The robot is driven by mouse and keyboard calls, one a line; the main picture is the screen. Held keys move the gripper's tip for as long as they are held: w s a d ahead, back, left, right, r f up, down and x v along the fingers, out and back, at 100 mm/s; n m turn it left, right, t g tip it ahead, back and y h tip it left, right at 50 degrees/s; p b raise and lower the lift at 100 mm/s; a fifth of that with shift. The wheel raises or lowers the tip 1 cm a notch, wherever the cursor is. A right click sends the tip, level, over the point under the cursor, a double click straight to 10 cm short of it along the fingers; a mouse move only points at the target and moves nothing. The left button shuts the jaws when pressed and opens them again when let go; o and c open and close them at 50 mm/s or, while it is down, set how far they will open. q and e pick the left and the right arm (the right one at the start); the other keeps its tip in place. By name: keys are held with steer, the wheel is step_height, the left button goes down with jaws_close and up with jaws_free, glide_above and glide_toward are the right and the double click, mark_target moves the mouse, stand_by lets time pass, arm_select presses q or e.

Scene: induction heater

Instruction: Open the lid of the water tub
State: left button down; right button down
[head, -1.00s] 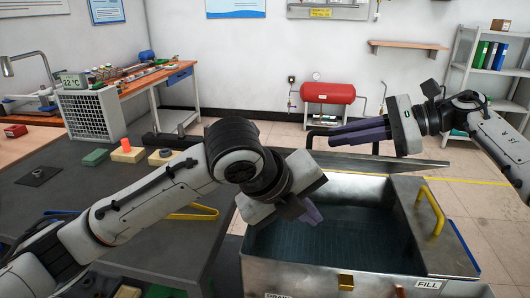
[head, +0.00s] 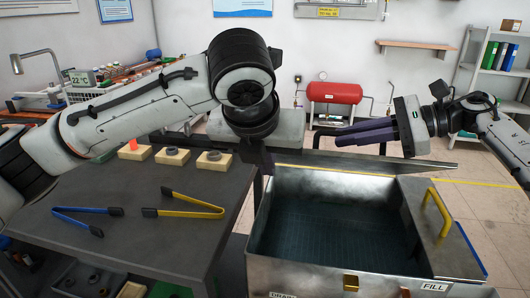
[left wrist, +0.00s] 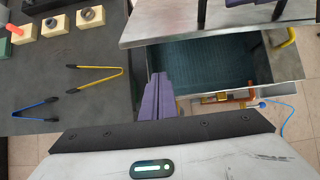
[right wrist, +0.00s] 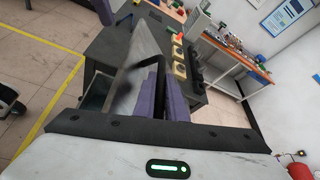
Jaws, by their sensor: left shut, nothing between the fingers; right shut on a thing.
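The metal water tub (head: 340,277) stands at the front right, with water visible inside. Its lid (head: 300,165) is raised at the back, seen nearly edge-on; it also shows in the right wrist view (right wrist: 140,78). A dark bar handle (head: 318,138) stands on the lid. My right gripper (head: 340,138) reaches in from the right above the lid, its purple fingers shut on the lid's handle; the grip itself is partly hidden. My left gripper (left wrist: 158,82) is shut and empty near the tub's left side; its fingers are mostly hidden in the head view.
Yellow tongs (head: 190,207) and blue tongs (head: 85,216) lie on the dark table (head: 150,245) to the left, near several small blocks. A yellow handle (head: 438,212) stands on the tub's right cover. A red tank (head: 335,92) is at the back wall.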

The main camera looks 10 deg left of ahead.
arm_select(q)
steer(key=shift+w+f, duration=0.1)
steer(key=shift+w, duration=2.35)
